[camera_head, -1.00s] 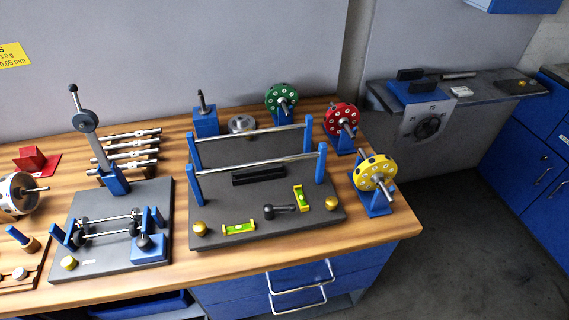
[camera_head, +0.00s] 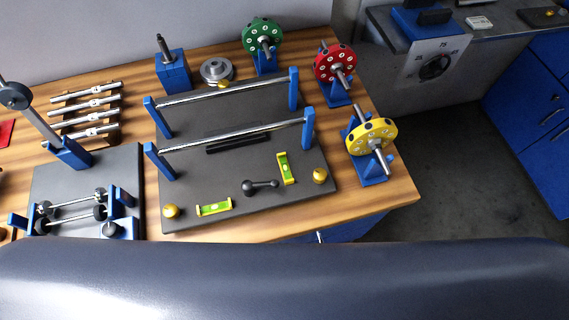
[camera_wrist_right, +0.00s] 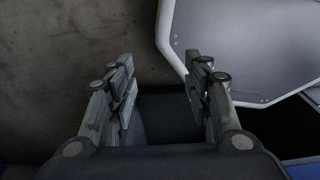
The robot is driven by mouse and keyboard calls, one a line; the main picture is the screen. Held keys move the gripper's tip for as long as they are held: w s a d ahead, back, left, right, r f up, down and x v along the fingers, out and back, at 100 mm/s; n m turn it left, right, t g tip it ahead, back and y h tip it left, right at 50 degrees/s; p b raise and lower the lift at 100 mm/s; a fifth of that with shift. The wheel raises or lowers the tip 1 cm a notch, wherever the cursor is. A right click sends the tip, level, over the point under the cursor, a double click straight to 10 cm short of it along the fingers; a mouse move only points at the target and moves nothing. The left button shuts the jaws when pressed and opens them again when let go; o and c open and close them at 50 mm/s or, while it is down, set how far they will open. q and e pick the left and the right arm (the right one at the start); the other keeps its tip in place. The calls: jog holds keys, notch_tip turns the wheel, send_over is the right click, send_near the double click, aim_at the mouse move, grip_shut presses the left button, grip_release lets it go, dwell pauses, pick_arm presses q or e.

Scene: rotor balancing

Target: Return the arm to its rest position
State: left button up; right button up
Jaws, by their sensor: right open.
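My right gripper (camera_wrist_right: 163,92) shows in the right wrist view, with its two fingers apart and nothing between them. Behind it are a grey floor and a pale panel; the workbench and rotors are not in that view. Neither gripper shows in the head view. A dark, smooth, blurred-edged part, probably of my own body, fills the bottom of the head view and hides the bench's front edge on the left and middle.
The wooden bench (camera_head: 388,197) carries a black balancing stand (camera_head: 240,205) with two rails. Green (camera_head: 262,36), red (camera_head: 335,64) and yellow (camera_head: 371,136) rotors stand on blue holders at its right. A smaller stand (camera_head: 85,175) is at left. Floor (camera_head: 450,190) is clear at right.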

jog(key=shift+w+f, duration=0.25)
jog(key=shift+w, duration=0.35)
dwell(0.3)
